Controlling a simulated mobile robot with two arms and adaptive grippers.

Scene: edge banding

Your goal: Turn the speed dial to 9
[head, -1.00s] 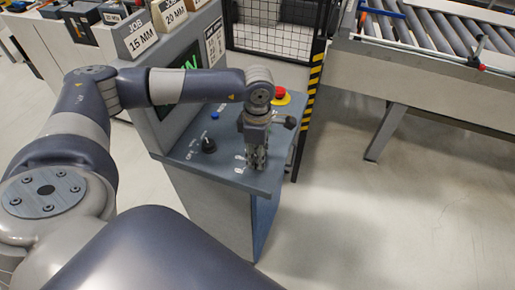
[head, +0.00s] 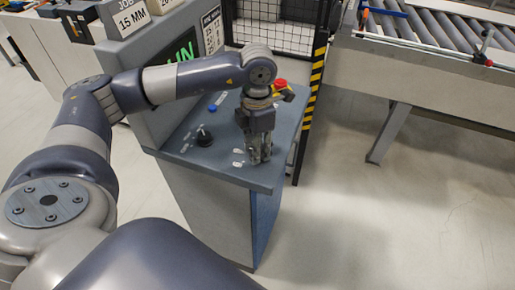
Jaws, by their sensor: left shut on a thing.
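The control console's sloped blue-grey panel (head: 215,168) stands in the middle of the head view. My left gripper (head: 260,158) points down onto the panel's front right part, its fingers closed together at the panel surface. The speed dial is hidden between and behind the fingers, so its pointer and setting cannot be read. Small white markings (head: 238,157) show on the panel just left of the fingers. My right gripper is out of view.
A black knob (head: 204,136) and a blue button (head: 212,108) sit left of the gripper. A red emergency button (head: 280,84) is behind it. A green-lettered screen (head: 182,55) rises behind the panel. A yellow-black striped post (head: 314,90) stands close on the right.

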